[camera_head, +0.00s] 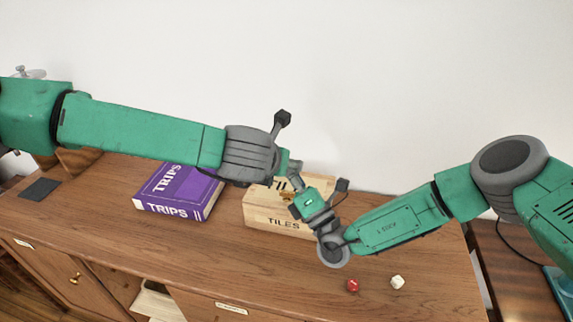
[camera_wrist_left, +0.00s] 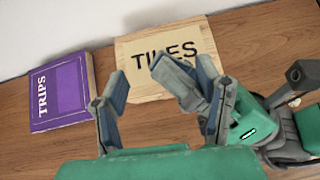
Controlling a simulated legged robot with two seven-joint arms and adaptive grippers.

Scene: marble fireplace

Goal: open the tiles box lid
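The tiles box (camera_head: 262,213) is pale wood with "TILES" in dark letters, and stands on the cabinet top. Its lid looks shut; the top also shows in the left wrist view (camera_wrist_left: 145,52). My left gripper (camera_head: 296,168) is above the box from the left; in the left wrist view its fingers (camera_wrist_left: 140,88) are apart with nothing between them, in front of the lid. My right gripper (camera_head: 296,207) is at the box's front, below the left one. Its fingers are mostly hidden, and I cannot tell whether they touch the box. An orange-brass spot shows beside it.
A purple "TRIPS" book (camera_head: 178,192) lies left of the box. A red die (camera_head: 353,285) and a white die (camera_head: 397,282) lie at the front right. A dark flat square (camera_head: 40,189) is at the far left. The cabinet top (camera_head: 130,235) is clear in front of the book.

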